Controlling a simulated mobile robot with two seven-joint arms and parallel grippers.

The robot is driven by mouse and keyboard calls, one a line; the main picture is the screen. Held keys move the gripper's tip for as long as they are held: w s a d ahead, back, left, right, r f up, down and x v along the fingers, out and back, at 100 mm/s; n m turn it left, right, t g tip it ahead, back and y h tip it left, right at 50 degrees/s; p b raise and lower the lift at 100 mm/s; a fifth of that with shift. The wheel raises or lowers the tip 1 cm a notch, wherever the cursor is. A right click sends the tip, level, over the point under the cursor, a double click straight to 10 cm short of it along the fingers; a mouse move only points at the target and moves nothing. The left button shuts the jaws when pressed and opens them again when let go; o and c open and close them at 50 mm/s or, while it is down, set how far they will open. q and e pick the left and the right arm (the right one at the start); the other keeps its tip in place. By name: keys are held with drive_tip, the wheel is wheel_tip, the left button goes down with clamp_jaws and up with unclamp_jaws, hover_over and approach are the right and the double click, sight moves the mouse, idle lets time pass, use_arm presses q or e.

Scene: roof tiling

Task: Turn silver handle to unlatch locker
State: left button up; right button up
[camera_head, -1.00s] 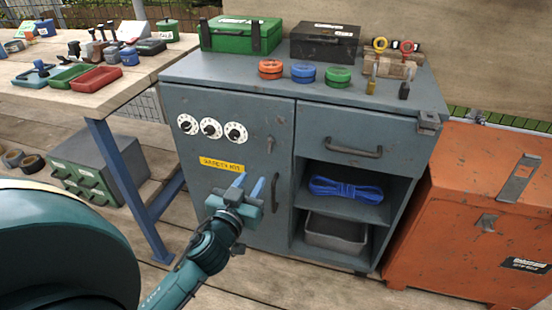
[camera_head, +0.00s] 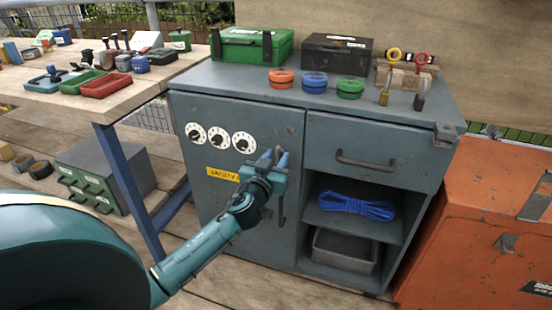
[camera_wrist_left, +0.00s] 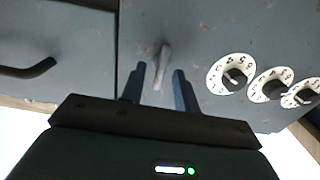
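The small silver handle (camera_wrist_left: 163,60) is on the blue-grey locker door (camera_head: 221,110), right of the three white dials. In the left wrist view it hangs nearly vertical, slightly slanted, between my left fingertips. In the head view it is mostly hidden by the fingers. My left gripper (camera_head: 273,158) is in front of the door with its blue fingers open; it also shows in the left wrist view (camera_wrist_left: 160,82). There is a gap on both sides of the handle, and I cannot tell whether a finger touches it. The door is shut. My right gripper is not in view.
White dials (camera_head: 244,142) and a yellow label (camera_head: 222,174) sit left of the handle. A drawer pull (camera_head: 365,162) is to the right, above open shelves holding blue rope (camera_head: 356,206). A workbench (camera_head: 100,107) stands left, an orange chest (camera_head: 480,220) right.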

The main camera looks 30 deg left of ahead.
use_arm(q)
drive_tip(key=shift+w+a, duration=0.1)
drive_tip(key=shift+w, duration=0.25)
drive_tip(key=shift+c, duration=0.2)
clamp_jaws()
